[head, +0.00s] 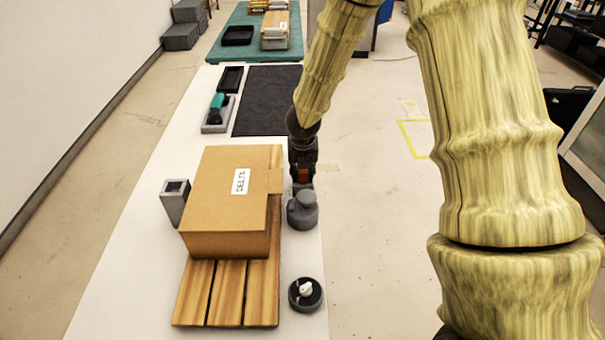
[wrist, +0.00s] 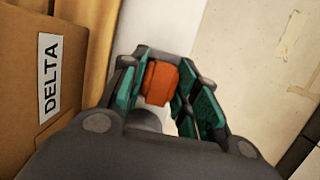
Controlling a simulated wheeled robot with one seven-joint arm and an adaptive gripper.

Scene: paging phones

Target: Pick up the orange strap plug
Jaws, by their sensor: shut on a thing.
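The orange strap plug (wrist: 160,84) sits between the fingers of my gripper (wrist: 163,72) in the wrist view, and the gripper is shut on it. In the head view a small patch of the orange plug (head: 303,175) shows at the fingertips of my gripper (head: 302,168), which points down beside the right side of the cardboard box. A dark grey round holder (head: 302,212) stands just below and in front of the fingers. I cannot tell whether the plug touches this holder. The fingers hide part of the plug.
A cardboard box (head: 215,200) marked DELTA lies on a slatted wooden board (head: 228,310), close to the left of my gripper. A grey square holder (head: 174,205) and a round dish (head: 305,294) with a white piece stand nearby. The floor to the right is clear.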

